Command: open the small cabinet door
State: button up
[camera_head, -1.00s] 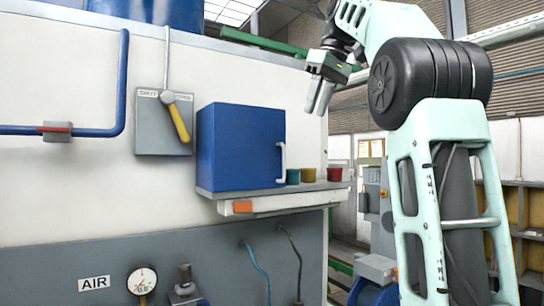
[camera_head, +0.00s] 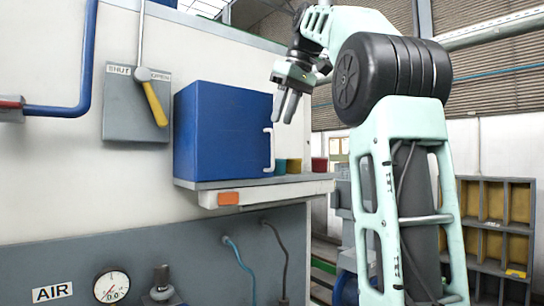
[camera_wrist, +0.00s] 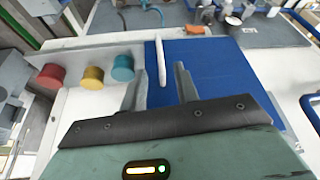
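The small cabinet (camera_head: 222,130) is a blue box on a grey shelf against the white wall. It also shows in the wrist view (camera_wrist: 225,65). Its door looks shut. A white vertical bar handle (camera_head: 270,150) is at the right edge of the door; in the wrist view the handle (camera_wrist: 161,62) appears between my two fingers. My gripper (camera_head: 285,108) is open and empty, fingers pointing down near the cabinet's upper right. In the wrist view my gripper (camera_wrist: 160,82) has its fingers spread. I cannot tell how far they are from the handle.
A lever with a yellow grip (camera_head: 155,104) is on the wall to the left. Pigeonhole shelving (camera_head: 495,225) stands at the right.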

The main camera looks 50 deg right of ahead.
aim_at(273, 165)
jog(key=x, duration=0.9)
jog(key=shift+f, duration=0.1)
jog(key=shift+c, duration=0.3)
grip_shut()
